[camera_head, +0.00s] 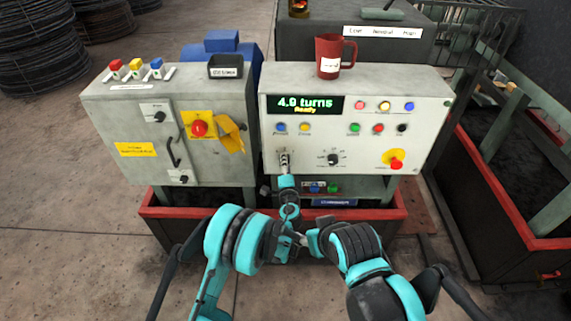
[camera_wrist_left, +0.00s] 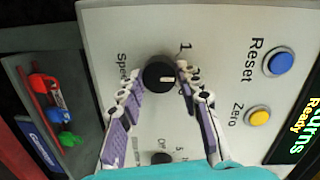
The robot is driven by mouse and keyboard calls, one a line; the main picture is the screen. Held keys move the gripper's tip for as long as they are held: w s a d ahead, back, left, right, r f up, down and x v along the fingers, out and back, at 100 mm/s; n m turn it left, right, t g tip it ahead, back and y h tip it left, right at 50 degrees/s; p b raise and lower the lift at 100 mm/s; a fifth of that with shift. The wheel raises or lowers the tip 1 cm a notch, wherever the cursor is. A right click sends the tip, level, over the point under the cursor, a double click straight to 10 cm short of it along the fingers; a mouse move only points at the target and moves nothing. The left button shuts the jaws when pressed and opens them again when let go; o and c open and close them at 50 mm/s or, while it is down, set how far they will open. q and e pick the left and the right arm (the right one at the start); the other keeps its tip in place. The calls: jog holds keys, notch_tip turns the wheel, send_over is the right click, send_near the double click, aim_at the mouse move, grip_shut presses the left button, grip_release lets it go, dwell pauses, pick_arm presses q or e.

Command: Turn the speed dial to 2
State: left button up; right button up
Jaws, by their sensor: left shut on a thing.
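The black speed dial (camera_wrist_left: 158,75) sits on the light grey control panel (camera_head: 268,107). In the left wrist view its white mark points to the right, and a printed "1" stands to its upper right; other scale marks are partly hidden by a finger. My left gripper (camera_head: 284,160) is at the panel's lower left in the head view and covers the dial there. In the wrist view its fingers (camera_wrist_left: 158,88) lie on either side of the dial, shut on it. My right arm comes in from the right; its gripper is not clear.
Above the dial are a blue Reset button (camera_wrist_left: 278,61), a yellow Zero button (camera_wrist_left: 257,116) and a lit display (camera_head: 305,104) reading "Ready". Another black knob (camera_head: 334,159) is to the right. A red mug (camera_head: 328,62) stands on the panel box. A red emergency button (camera_head: 396,163) is further right.

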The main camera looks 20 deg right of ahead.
pick_arm(q)
jog(key=o, duration=1.2)
jog(key=shift+c, duration=0.2)
jog(key=v, duration=0.7)
jog(key=shift+s, duration=0.25)
